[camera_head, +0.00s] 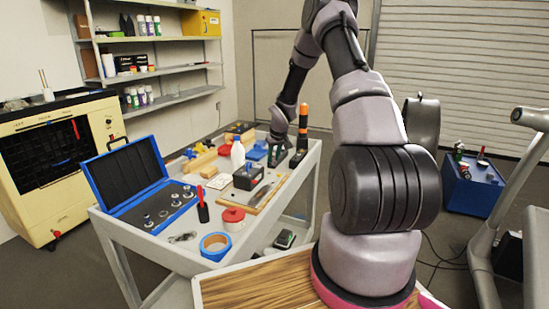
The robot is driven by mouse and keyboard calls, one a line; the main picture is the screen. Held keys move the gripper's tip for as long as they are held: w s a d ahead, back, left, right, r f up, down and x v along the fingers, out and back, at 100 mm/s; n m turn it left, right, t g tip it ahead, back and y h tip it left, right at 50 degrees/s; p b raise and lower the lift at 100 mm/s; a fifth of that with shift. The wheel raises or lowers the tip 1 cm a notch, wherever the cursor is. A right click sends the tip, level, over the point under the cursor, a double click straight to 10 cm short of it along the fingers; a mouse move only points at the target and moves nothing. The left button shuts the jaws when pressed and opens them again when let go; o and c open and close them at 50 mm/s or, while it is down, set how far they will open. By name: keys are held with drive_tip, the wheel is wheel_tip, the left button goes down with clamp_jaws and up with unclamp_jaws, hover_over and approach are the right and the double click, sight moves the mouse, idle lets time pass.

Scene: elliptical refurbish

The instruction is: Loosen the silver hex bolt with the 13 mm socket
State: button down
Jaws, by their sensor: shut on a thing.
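My gripper (277,152) is small and dark at the far end of the cart, low over the items there. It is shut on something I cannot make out. An open blue case (119,210) stands at the cart's near left, with several silver sockets (163,213) in its dark foam. Their sizes are too small to read, so I cannot tell which is the 13 mm socket. I cannot make out the silver hex bolt. Part of a grey frame, apparently the elliptical (500,215), stands at the right edge, well apart from my gripper.
The grey cart (172,255) also holds a blue tape roll (215,246), a red-lidded tub (233,219), a white bottle (238,157) and an upright orange-and-black object (304,122). A blue box (472,188) sits on the floor at right. Shelves (150,39) line the back left wall.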

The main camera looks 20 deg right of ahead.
drive_tip(key=shift+f, duration=3.75)
drive_tip(key=shift+a, duration=0.1)
drive_tip(key=shift+w+a+r+m+h, duration=0.15)
drive_tip(key=shift+m+h, duration=0.15)
drive_tip(key=shift+m, duration=0.5)
drive_tip(key=m+h, duration=0.1)
drive_tip(key=m, duration=0.2)
drive_tip(key=m+h, duration=0.1)
drive_tip(key=m, duration=0.2)
drive_tip(key=shift+g, duration=0.4)
drive_tip(key=m, duration=0.2)
drive_tip(key=m+g+h, duration=0.1)
drive_tip(key=m, duration=0.2)
drive_tip(key=shift+h, duration=0.3)
drive_tip(key=m, duration=0.1)
drive_tip(key=m+g, duration=0.1)
drive_tip(key=m, duration=0.1)
drive_tip(key=shift+d+m+g, duration=0.2)
drive_tip(key=shift+m+g, duration=0.1)
drive_tip(key=shift+f, duration=0.35)
